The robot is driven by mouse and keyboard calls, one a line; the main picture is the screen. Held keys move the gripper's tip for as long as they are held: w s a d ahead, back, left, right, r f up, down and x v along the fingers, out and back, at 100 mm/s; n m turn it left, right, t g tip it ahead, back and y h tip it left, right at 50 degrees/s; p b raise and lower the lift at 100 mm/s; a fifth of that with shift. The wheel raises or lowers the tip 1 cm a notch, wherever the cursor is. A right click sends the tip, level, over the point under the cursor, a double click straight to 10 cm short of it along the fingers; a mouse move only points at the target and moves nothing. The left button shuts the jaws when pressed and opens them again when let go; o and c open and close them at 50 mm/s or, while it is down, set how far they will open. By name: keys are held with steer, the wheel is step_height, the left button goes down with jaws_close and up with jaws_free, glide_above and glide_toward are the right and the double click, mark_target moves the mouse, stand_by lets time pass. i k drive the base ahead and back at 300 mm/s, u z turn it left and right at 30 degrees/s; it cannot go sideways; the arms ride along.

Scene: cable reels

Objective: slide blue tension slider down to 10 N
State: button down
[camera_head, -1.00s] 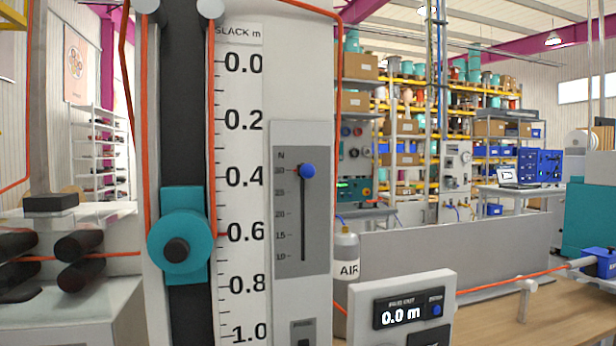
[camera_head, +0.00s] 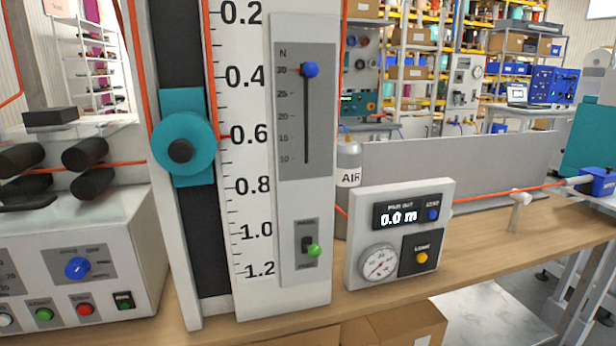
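The blue tension slider knob (camera_head: 310,69) is at the top of its vertical slot, level with the 30 mark. The slider panel (camera_head: 290,120) is grey, marked N, with 30, 25, 20, 15 and 10 running downward. The 10 mark is near the slot's bottom end. My gripper is not in view, and nothing touches the knob.
Below the slider is a green-knobbed toggle (camera_head: 313,250). A teal dancer roller (camera_head: 184,148) with an orange cable stands left of the slack scale (camera_head: 246,190). A gauge box (camera_head: 400,235) reading 0.0 m and an AIR bottle (camera_head: 348,178) stand to the right. The bench (camera_head: 490,238) has free room further right.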

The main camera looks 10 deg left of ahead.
mark_target(311, 69)
steer(key=z, duration=1.3)
steer(key=k, duration=1.05)
steer(key=u, duration=1.55)
